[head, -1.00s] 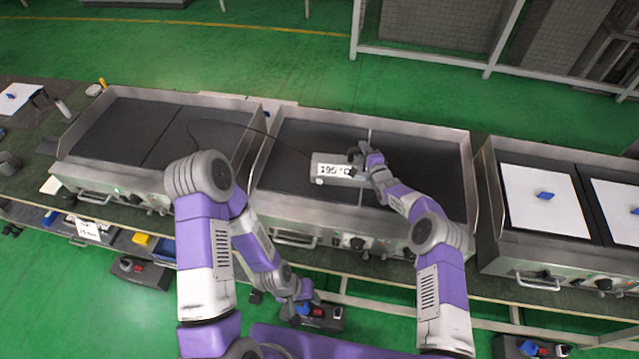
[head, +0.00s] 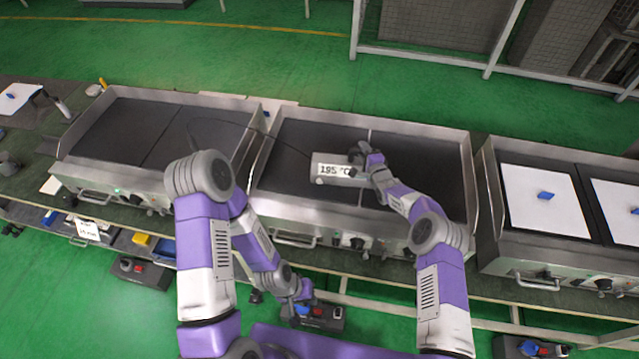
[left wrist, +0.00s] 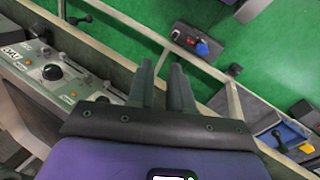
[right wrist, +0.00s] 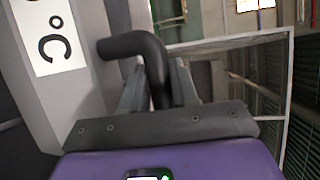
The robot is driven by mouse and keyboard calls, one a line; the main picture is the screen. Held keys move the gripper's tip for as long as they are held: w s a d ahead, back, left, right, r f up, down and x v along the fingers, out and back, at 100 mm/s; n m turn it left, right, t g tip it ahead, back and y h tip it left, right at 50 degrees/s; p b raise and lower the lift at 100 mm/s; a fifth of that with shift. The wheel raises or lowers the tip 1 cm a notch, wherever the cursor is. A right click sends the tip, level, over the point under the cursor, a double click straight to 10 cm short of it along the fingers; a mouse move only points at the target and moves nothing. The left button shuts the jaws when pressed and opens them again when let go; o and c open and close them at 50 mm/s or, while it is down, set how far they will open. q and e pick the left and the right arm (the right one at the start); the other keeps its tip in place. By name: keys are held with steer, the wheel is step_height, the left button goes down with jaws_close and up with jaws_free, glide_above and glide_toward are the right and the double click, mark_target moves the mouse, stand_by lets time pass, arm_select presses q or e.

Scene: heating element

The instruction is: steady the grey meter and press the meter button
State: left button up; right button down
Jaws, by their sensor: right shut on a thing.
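The grey meter (head: 351,181) is over the middle griddle in the head view. Its white display (head: 336,170) reads about 195 °C. A small pale round spot, which looks like the meter button (head: 319,181), is at its lower left corner. My right gripper (head: 358,157) is shut on the meter's black bent handle (right wrist: 140,44), with the fingers on both sides of it in the right wrist view. My left gripper (left wrist: 162,66) is empty, its fingers slightly apart. It hangs low in front of the bench, well away from the meter.
A thin black cable (head: 240,124) runs left from the meter. Griddles with raised steel walls stand on both sides; the right one (head: 555,205) carries white sheets with blue pieces. Knobs and bar handles line the griddle fronts. A switch box (head: 318,315) lies near my left gripper.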

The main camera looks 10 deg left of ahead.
arm_select(q)
jaws_close()
stand_by(1.4)
